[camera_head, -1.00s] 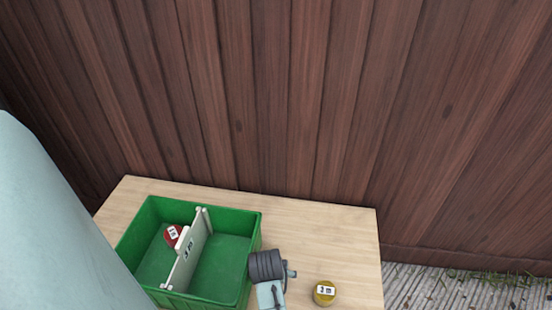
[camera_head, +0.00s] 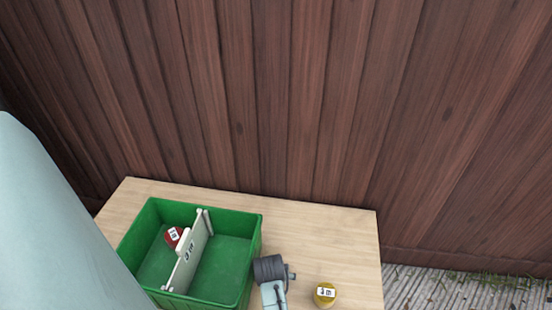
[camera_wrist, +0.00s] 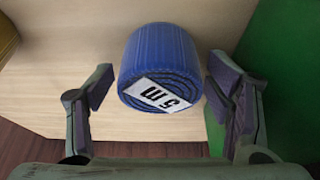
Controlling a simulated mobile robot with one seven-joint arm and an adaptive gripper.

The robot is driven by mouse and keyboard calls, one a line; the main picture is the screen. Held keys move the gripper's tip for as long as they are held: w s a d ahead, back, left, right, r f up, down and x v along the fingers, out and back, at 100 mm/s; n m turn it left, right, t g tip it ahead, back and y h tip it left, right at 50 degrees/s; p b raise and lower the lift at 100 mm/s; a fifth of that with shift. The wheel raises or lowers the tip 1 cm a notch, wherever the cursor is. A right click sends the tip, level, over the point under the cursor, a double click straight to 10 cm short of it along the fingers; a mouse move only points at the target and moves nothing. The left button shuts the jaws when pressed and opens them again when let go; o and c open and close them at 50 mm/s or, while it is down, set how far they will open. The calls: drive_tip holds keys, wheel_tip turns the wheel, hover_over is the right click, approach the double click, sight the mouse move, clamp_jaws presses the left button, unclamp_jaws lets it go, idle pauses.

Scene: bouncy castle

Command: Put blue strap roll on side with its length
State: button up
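The blue strap roll (camera_wrist: 160,68), with a white "5 m" label on its end, sits on the wooden table in the wrist view. My gripper (camera_wrist: 158,90) is open, with one finger on each side of the roll and a gap visible on both sides. In the head view my gripper's wrist (camera_head: 271,270) is beside the right wall of the green crate (camera_head: 240,212), and it hides the blue roll. The crate has a white divider (camera_head: 194,255) with a label, probably "3 m". A red roll (camera_head: 173,236) lies in the left compartment; the right compartment looks empty.
A yellow roll (camera_head: 325,294) with a white label stands on the wooden table (camera_head: 330,240), right of my arm. A brown plank wall (camera_head: 270,100) rises behind the table. The table's back right area is clear.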

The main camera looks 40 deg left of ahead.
drive_tip(key=c, duration=1.1)
drive_tip(key=shift+c, duration=0.8)
drive_tip(key=shift+r, duration=0.15)
